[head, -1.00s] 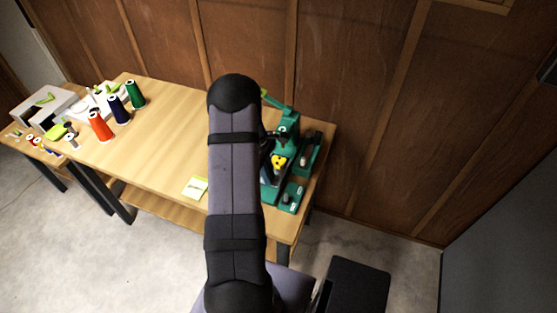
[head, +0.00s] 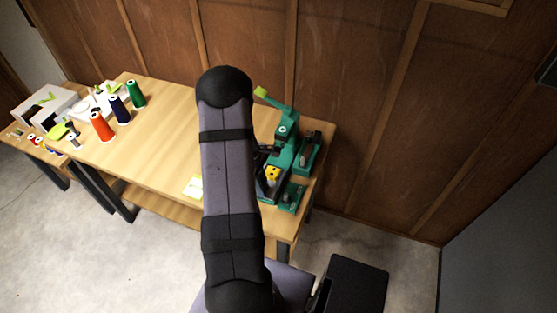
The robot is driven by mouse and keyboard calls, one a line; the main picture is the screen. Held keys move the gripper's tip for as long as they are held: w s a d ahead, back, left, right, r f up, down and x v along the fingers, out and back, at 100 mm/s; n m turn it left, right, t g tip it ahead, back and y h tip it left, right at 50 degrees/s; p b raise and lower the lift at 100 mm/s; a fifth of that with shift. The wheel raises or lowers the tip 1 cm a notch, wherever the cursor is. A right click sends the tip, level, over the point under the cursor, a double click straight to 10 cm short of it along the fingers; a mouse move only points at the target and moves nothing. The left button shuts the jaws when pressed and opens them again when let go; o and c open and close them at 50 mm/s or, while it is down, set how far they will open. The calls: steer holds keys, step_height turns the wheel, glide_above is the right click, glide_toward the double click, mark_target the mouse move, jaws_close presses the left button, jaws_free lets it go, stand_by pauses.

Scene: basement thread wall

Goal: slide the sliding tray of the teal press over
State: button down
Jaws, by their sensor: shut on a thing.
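The teal press (head: 285,128) stands at the right end of the wooden table. Its sliding tray (head: 264,188) is a dark piece low on the press's left side, partly hidden by my arm. A yellow piece (head: 273,173) with dark spots sits on the tray. My gripper (head: 264,157) shows only as a dark part between my arm and the press. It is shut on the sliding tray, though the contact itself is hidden. The press lever with a lime end (head: 260,92) sticks out to the upper left.
Green, navy and orange thread cones (head: 101,127) stand on the table's left part. A pale yellow note (head: 193,187) lies near the front edge, partly behind my arm. Teal blocks with dark tops (head: 310,150) flank the press on its right. The table's middle is clear.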

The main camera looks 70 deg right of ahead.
steer(key=shift+a, duration=0.85)
steer(key=c, duration=1.8)
jaws_free()
steer(key=shift+a, duration=0.1)
steer(key=shift+o, duration=0.2)
step_height(320, 180, up, 6)
steer(key=p, duration=0.5)
step_height(320, 180, up, 4)
steer(key=p, duration=0.4)
